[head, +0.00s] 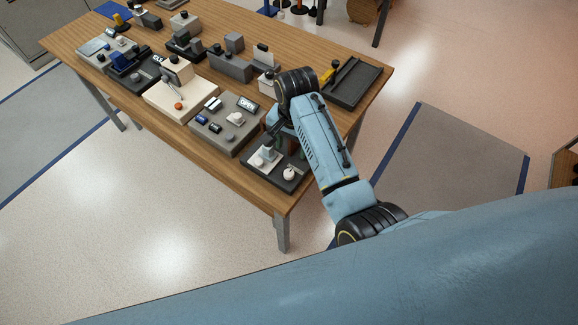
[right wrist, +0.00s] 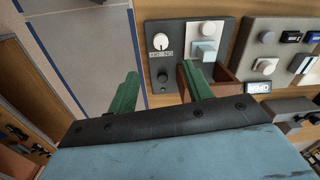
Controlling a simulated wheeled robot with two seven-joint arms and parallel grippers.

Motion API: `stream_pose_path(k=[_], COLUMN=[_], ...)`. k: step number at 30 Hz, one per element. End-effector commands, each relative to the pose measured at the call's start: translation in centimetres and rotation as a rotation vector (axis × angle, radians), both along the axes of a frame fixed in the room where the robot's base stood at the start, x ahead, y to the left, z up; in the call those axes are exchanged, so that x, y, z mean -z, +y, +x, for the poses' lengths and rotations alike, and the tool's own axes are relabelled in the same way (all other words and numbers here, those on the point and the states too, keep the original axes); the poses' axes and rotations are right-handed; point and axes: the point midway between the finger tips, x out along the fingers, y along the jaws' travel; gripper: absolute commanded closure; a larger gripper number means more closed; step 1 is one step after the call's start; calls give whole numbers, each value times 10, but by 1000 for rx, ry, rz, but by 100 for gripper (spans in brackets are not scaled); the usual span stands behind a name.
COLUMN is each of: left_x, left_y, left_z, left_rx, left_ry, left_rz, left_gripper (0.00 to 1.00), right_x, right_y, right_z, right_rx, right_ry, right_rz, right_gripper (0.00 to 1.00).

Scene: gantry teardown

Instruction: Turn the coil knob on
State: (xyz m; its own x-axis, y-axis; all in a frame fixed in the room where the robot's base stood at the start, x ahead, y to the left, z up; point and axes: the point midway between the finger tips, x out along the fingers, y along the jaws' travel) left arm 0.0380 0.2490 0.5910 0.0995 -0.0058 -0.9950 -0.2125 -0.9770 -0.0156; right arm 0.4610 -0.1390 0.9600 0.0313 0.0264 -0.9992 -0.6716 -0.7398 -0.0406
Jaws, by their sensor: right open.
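A round white knob (head: 289,174) with a small label sits on a dark panel (head: 262,173) at the table's near corner. I cannot read "coil" on it. In the right wrist view this white knob (right wrist: 161,41) has a dark pointer mark and its label below; a black knob (right wrist: 162,76) sits under the label. A pale blue block (right wrist: 204,52) stands on a white plate beside them. My right gripper (right wrist: 160,85) has its green fingers wide apart, with nothing between them, and is apart from the white knob. In the head view my right arm partly hides its fingers.
A grey panel (head: 219,137) with several knobs and switches adjoins the dark panel. A brown open box (right wrist: 226,86) lies close beside one finger. A black tray (head: 352,84) is at the table's right. Other devices crowd the wooden table (head: 180,165); the near edge is bare.

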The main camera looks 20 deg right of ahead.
Motion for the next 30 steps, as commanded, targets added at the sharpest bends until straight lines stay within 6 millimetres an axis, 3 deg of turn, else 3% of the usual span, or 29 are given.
stream_pose_path(k=[5,15,21,30], left_x=[2,14,23,26], left_y=[0,0,0,0], left_z=[3,-5,-7,-7], left_rx=[0,0,0,0], left_ry=[-5,8,10,10], left_rz=[-1,1,1,1], left_gripper=[64,64,64,64], right_x=[9,81,113,129], right_y=[2,4,5,5], right_z=[2,3,5,5], right_rx=[16,13,13,12], right_ry=[10,11,7,5], right_rz=[0,1,0,1], right_gripper=[50,50,50,50])
